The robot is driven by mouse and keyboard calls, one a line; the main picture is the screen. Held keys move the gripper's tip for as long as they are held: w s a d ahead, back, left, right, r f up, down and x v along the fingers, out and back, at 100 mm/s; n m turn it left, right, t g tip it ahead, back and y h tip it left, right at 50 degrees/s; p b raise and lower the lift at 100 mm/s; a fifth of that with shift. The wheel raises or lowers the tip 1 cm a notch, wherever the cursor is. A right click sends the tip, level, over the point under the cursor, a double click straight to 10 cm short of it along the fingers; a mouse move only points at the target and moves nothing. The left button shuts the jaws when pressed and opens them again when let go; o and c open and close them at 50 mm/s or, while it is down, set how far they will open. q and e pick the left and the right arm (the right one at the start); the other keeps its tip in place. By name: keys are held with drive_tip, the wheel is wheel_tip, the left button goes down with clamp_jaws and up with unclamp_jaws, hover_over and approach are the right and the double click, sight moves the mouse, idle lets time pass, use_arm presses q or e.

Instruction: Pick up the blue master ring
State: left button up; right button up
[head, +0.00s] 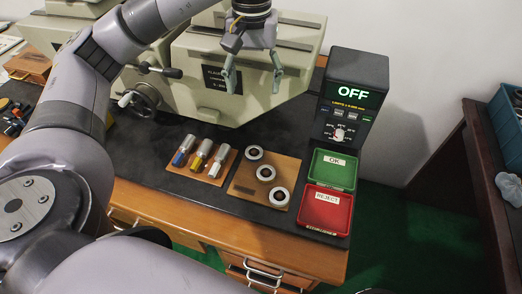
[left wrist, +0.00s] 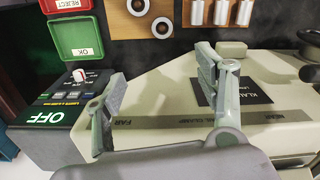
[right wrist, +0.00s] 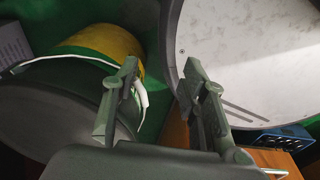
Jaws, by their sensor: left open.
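Three grey cylinders lie side by side on a small wooden board (head: 174,170) on the dark bench top. The leftmost cylinder (head: 183,150) has a blue band near its lower end; the others have yellow and white ends. In the left wrist view the cylinders show at the top edge, colours not clear. My left gripper (head: 253,80) is open and empty, pointing down in front of the cream machine, above and to the right of the cylinders. My right gripper (right wrist: 160,75) is open and empty, low and away from the bench top; it is outside the head view.
A second wooden board (head: 237,187) holds three rings. A green OK tray (head: 345,180) and a red REJECT tray (head: 310,215) stand at the right, before a black display box (head: 352,90) reading OFF. The cream machine (head: 190,65) rises behind the boards.

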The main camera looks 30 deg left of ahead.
use_arm(q)
wheel_tip(320, 180, down, 4)
drive_tip(key=b, duration=0.6)
hover_over(254, 152)
wheel_tip(254, 152, down, 13)
drive_tip(key=shift+d+r, duration=0.1)
drive_tip(key=shift+d, duration=0.05)
drive_tip(key=f, duration=0.5)
drive_tip(key=shift+a+p, duration=0.2)
drive_tip(key=shift+p, duration=0.15)
drive_tip(key=shift+f, duration=0.4)
use_arm(e)
wheel_tip(254, 152, down, 6)
drive_tip(key=shift+s+d, duration=0.15)
drive_tip(key=shift+s, duration=0.3)
use_arm(q)
drive_tip(key=shift+c, duration=0.6)
use_arm(e)
drive_tip(key=shift+f, duration=0.1)
use_arm(q)
drive_tip(key=c, duration=1.2)
